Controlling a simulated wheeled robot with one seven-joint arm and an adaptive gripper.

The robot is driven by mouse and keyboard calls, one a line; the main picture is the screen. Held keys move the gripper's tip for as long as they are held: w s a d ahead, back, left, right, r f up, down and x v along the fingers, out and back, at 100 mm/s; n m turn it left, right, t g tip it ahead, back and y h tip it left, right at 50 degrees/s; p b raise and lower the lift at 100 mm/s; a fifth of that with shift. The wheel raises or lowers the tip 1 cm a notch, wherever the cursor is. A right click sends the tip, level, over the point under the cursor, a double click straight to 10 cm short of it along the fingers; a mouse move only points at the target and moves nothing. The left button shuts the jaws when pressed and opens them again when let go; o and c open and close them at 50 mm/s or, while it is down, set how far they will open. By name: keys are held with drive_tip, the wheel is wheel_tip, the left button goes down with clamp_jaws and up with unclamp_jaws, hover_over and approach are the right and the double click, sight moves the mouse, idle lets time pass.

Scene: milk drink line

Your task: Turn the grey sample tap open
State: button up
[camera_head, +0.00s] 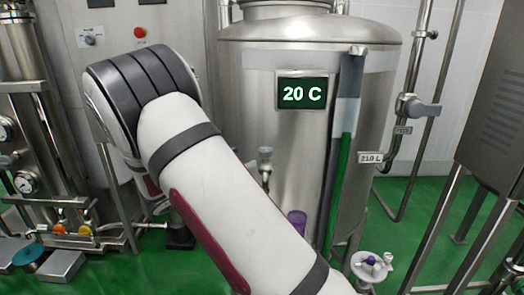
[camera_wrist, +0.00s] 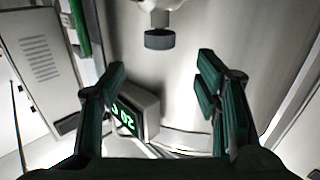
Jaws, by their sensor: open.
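A tap that I take for the grey sample tap (camera_wrist: 160,39) shows at the top middle of the wrist view, with a dark grey knob on a pale metal body. In the head view a small tap with a grey top (camera_head: 265,155) stands out from the front of the steel tank (camera_head: 375,95). My gripper (camera_wrist: 161,78) is open and empty, its two dark green fingers spread. In the wrist view the tap lies beyond the fingertips, near the line between them, apart from both. My forearm hides my gripper in the head view.
A "20 C" display (camera_head: 303,94) is on the tank; the wrist view shows it tilted, near the left finger. A grey-handled pipe valve (camera_head: 422,107) is right of the tank. A purple item (camera_head: 297,220) stands low by the tank.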

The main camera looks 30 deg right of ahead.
sight(260, 151)
drive_tip(key=d, duration=0.3)
drive_tip(key=w+d, duration=0.1)
drive_tip(key=d, duration=0.3)
drive_tip(key=w+d, duration=0.1)
drive_tip(key=d, duration=0.2)
drive_tip(key=shift+d+p, duration=0.35)
drive_tip(key=shift+c, duration=0.2)
drive_tip(key=c, duration=1.1)
